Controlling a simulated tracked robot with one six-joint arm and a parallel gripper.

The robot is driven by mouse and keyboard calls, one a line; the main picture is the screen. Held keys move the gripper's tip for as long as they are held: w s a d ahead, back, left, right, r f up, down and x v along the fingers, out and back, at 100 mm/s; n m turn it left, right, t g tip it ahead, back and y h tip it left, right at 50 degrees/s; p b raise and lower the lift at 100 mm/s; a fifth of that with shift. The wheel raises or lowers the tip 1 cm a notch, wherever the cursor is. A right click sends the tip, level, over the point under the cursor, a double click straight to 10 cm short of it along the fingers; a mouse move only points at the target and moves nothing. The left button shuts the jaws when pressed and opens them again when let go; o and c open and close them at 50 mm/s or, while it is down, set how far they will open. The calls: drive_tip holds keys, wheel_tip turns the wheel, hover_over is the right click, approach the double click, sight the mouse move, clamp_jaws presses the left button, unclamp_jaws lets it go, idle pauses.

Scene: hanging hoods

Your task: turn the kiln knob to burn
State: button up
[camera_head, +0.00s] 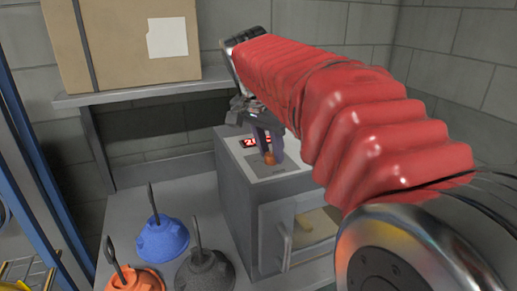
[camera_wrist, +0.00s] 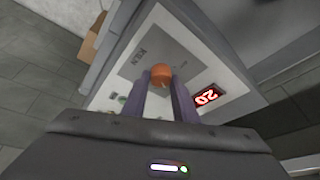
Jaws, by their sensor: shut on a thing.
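The kiln (camera_head: 238,200) is a grey box on the bench, with a light control panel on its top. The orange kiln knob (camera_head: 269,158) stands on that panel beside a red lit display (camera_head: 250,142). My gripper (camera_head: 268,150) points down from above and is shut on the knob. The panel marking "KILN" shows, but other dial marks are too small or hidden to read.
Blue (camera_head: 162,238), dark grey (camera_head: 204,270) and orange (camera_head: 132,279) hoods with upright handles stand on the bench left of the kiln. A cardboard box (camera_head: 110,50) sits on a shelf (camera_head: 130,92) behind.

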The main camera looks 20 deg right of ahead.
drive_tip(key=m+g, duration=0.1)
drive_tip(key=m, duration=0.2)
drive_tip(key=m+g+h, duration=0.1)
drive_tip(key=m, duration=0.2)
drive_tip(key=shift+w+a+m+g, duration=0.15)
drive_tip(key=shift+m+g, duration=0.15)
drive_tip(key=shift+m, duration=0.1)
drive_tip(key=o, duration=1)
drive_tip(key=shift+o, duration=0.2)
drive_tip(key=shift+r, duration=0.1)
drive_tip(key=v, duration=1.3)
drive_tip(key=shift+r, duration=0.2)
